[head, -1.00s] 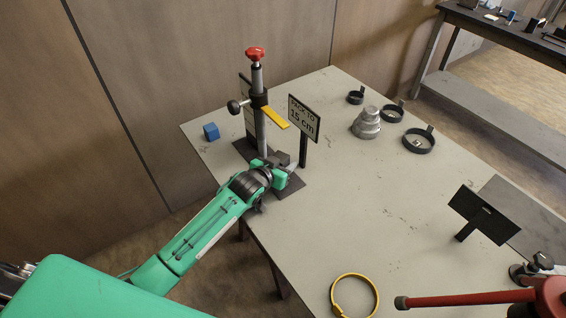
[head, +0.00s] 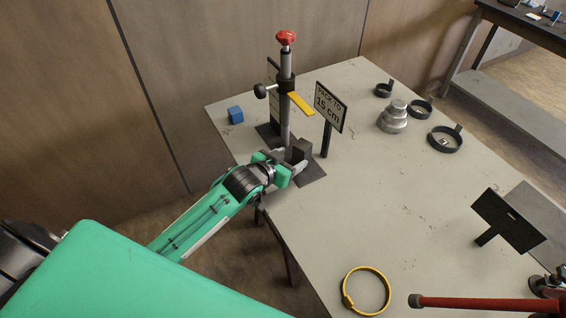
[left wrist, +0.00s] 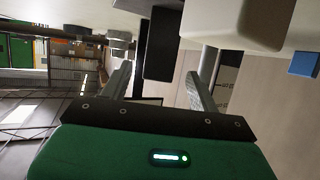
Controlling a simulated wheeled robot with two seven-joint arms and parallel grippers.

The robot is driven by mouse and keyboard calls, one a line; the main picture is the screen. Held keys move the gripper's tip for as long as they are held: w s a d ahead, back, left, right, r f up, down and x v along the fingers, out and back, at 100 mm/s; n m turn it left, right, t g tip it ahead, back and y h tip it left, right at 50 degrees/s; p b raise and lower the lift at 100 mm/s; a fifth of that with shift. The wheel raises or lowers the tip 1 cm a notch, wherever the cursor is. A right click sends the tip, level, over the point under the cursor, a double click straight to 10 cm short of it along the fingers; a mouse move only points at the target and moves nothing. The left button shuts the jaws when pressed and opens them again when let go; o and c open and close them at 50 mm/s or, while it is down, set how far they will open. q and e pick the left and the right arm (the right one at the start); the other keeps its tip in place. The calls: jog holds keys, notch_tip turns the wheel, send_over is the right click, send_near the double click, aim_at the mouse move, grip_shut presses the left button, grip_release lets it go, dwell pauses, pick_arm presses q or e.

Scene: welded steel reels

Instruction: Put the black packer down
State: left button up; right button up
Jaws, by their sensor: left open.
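The black packer (head: 301,150) appears as a dark block on the dark base plate (head: 312,172) at the foot of the steel post (head: 286,115). My left gripper (head: 297,166) is at its near left side, low over the plate's edge. In the left wrist view, the two fingers (left wrist: 160,82) are spread apart, with a dark block (left wrist: 160,45) beyond the gap between them. The gripper partly hides the packer's lower part in the head view, so its contact with the plate is not clear. My right gripper is not in view.
A sign reading "PACK TO 15 cm" (head: 330,105) stands just right of the post, which carries a yellow pointer (head: 301,104). Stacked grey discs (head: 393,117), black rings, a yellow ring (head: 366,291) and a red bar (head: 480,302) are farther right.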

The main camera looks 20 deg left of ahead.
pick_arm(q)
jog(key=v, duration=0.3)
jog(key=shift+s+r, duration=0.1)
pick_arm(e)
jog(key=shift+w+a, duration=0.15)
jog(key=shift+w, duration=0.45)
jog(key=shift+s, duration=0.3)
pick_arm(q)
jog(key=shift+a, duration=0.1)
